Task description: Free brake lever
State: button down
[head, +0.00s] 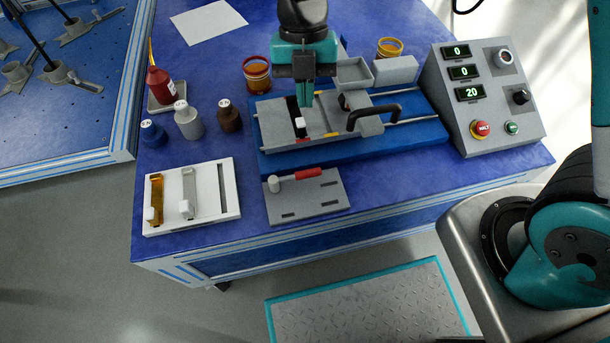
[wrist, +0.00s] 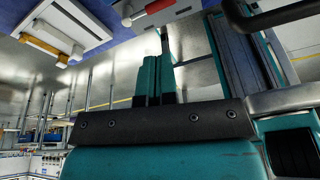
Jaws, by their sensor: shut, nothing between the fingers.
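A lever with a red grip (head: 305,174) and a pale round pivot lies on a grey slotted plate (head: 325,200) at the table's front. Its red part also shows at the top of the wrist view (wrist: 150,8). I take this for the brake lever, but no label shows. My gripper (head: 305,102) points down over the blue-based fixture (head: 280,157), behind the lever and apart from it. Its teal fingers are together and empty, also in the wrist view (wrist: 162,75). Just below them in the head view is a black strip with a white piece (head: 300,123).
The fixture carries a black bent handle (head: 372,112) and rails. Right stands a control box (head: 482,100) with displays and buttons. Left are bottles (head: 188,122) and a white tray (head: 205,200) with an orange strip. The table's front edge lies close below the lever plate.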

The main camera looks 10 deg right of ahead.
aim_at(298, 176)
jog(key=f+n, duration=0.2)
jog(key=f, duration=0.1)
jog(key=w+f+b, duration=0.1)
jog(key=f, duration=0.1)
jog(key=shift+a+n, duration=0.3)
jog(key=shift+n, duration=0.1)
jog(key=shift+s+f, duration=0.1)
jog(key=b+x, duration=0.3)
jog(key=x, duration=0.6)
jog(key=shift+s+d+f+b, duration=0.2)
jog(key=shift+f+b, duration=0.2)
jog(key=shift+s, duration=0.15)
